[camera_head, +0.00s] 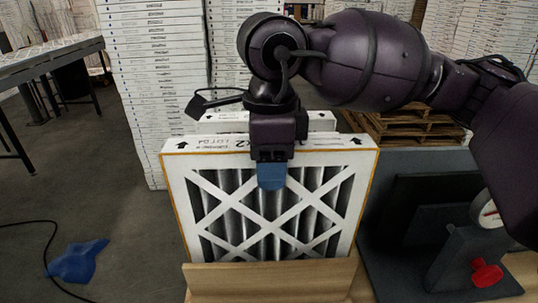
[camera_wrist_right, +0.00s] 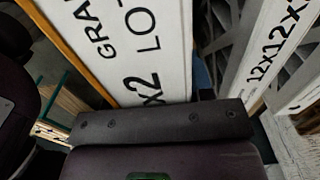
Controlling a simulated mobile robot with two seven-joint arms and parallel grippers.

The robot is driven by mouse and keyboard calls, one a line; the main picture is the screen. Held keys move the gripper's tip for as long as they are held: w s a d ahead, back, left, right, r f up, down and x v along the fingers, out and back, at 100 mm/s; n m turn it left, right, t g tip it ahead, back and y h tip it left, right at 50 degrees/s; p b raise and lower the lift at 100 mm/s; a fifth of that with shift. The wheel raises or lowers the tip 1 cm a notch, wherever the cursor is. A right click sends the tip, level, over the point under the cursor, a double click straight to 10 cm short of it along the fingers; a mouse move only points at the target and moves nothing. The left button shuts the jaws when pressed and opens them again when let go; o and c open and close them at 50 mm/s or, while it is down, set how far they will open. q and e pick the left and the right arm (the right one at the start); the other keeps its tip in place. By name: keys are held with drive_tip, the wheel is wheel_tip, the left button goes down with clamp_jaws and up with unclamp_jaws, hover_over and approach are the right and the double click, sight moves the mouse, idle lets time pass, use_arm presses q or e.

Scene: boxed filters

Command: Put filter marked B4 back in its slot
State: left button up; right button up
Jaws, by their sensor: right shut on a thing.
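A white-framed pleated filter (camera_head: 361,160) with a crossed lattice face stands upright at the centre of the head view. Printed arrows and partly covered text show on its top edge. The text shows large in the right wrist view (camera_wrist_right: 150,45), with "x2" and "LO" readable. No B4 mark is readable. My right gripper (camera_head: 271,174) is shut on the middle of that top edge, a blue fingertip against the front face. The filter's lower edge is hidden behind a wooden front board (camera_head: 270,281), so I cannot tell how deep it sits. My left gripper is not in view.
Another white filter (camera_head: 322,121) stands close behind; its "12x12x" edge shows in the wrist view (camera_wrist_right: 275,55). A dark fixture with a dial (camera_head: 490,213) and red knob (camera_head: 486,274) is at right. Tall box stacks (camera_head: 155,80) stand behind. A blue item (camera_head: 76,262) lies on the floor.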

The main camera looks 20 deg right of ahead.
sight(270, 217)
use_arm(q)
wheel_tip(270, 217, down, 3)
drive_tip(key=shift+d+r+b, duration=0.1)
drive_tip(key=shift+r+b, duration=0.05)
drive_tip(key=shift+b, duration=1.05)
use_arm(e)
wheel_tip(270, 217, down, 4)
drive_tip(key=shift+f, duration=0.15)
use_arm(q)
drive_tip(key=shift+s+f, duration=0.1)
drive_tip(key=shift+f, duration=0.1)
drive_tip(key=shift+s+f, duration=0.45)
use_arm(e)
drive_tip(key=shift+f, duration=0.35)
drive_tip(key=o, duration=1)
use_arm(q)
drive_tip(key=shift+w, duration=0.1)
use_arm(e)
drive_tip(key=shift+o, duration=0.2)
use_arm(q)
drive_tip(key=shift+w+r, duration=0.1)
